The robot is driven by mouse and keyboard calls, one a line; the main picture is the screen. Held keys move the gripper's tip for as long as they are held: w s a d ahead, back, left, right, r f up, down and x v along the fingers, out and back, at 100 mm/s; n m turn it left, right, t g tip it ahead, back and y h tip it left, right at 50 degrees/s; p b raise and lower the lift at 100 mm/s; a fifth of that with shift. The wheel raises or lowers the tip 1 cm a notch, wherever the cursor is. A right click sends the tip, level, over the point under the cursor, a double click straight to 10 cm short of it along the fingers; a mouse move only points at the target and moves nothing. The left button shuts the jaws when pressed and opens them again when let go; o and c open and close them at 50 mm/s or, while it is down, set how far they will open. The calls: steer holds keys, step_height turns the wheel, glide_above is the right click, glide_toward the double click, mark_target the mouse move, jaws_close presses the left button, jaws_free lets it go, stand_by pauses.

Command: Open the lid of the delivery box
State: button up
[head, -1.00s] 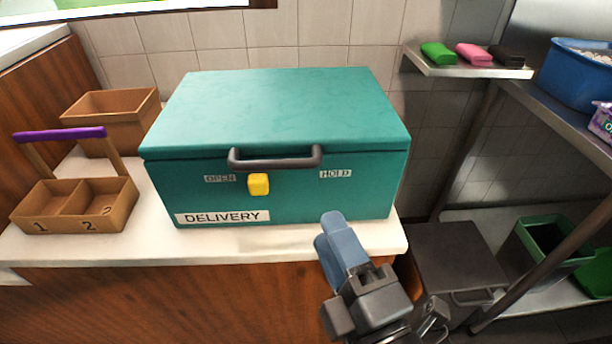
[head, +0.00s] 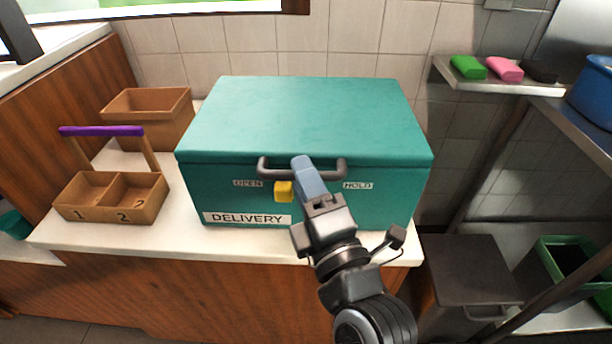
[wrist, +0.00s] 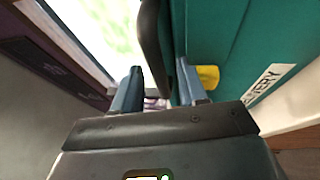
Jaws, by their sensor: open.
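The teal delivery box (head: 385,205) stands on the white counter, its lid (head: 310,110) shut. A dark handle (head: 266,168) is on the lid's front edge. A yellow latch (head: 284,191) sits below it, between the OPEN and HOLD labels and closer to OPEN. My gripper (head: 308,168) is open at the handle's middle, partly covering it. In the wrist view, the two blue-grey fingers of my gripper (wrist: 158,88) lie either side of the dark handle (wrist: 153,45), with the latch (wrist: 208,77) just right of the right finger. I cannot tell whether they touch the handle.
A two-compartment wooden carrier (head: 112,205) with a purple handle and a brown bin (head: 147,112) stand left of the box. A shelf (head: 480,80) with green, pink and black items is at right. A dark bin (head: 470,270) stands below, right of the counter.

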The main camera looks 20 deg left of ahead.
jaws_close()
stand_by(0.3)
stand_by(0.4)
